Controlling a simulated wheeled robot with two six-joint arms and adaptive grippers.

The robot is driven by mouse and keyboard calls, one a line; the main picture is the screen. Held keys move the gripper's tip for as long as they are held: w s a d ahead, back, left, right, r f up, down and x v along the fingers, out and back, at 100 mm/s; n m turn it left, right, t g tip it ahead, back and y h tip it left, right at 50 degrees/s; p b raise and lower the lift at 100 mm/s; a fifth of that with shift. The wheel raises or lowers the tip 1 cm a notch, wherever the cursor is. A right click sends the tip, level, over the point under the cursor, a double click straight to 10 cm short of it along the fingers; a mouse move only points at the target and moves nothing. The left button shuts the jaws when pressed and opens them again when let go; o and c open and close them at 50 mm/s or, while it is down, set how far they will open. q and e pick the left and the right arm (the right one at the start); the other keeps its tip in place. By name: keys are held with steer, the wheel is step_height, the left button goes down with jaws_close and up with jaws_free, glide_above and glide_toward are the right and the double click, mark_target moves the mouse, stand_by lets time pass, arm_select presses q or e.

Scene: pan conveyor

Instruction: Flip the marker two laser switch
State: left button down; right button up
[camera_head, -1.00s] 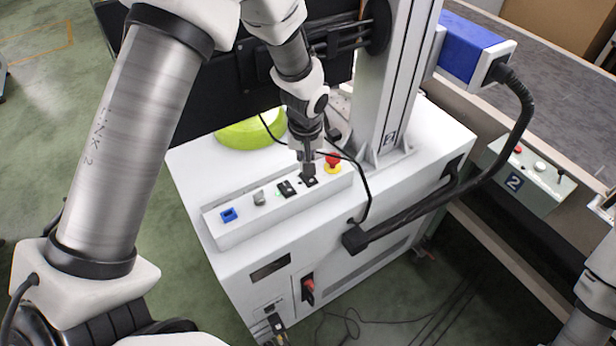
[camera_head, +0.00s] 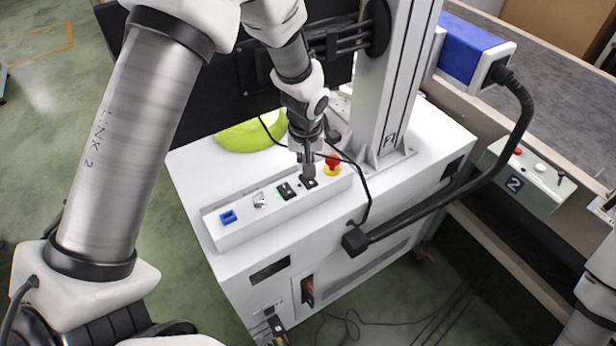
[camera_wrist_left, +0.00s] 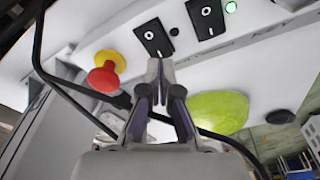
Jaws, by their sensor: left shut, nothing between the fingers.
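The marker's white control box (camera_head: 222,242) carries two black rocker switches. One rocker (camera_head: 309,182) is nearest the red stop button, and the other rocker (camera_head: 287,191) is to its left. They also show in the left wrist view, the near rocker (camera_wrist_left: 154,39) and the other rocker (camera_wrist_left: 206,17), with a green light (camera_wrist_left: 231,7) by the second. I cannot read which is labelled laser. My left gripper (camera_head: 308,174) is shut and empty, pointing down at the near rocker. Its fingertips (camera_wrist_left: 160,64) are at that rocker's edge; contact is unclear. My right gripper is out of view.
A red stop button on a yellow base (camera_head: 332,162) is close right of the gripper. A key switch (camera_head: 259,200) and blue port (camera_head: 228,216) lie left. A black cable (camera_head: 366,185) loops nearby. The column (camera_head: 392,110) marked 2 stands behind.

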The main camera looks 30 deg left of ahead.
arm_select(q)
steer(key=shift+f+b, duration=0.8)
steer(key=shift+f, duration=0.3)
stand_by(0.5)
steer(key=shift+r, duration=0.1)
step_height(320, 180, up, 7)
steer(key=p, duration=0.6)
stand_by(0.4)
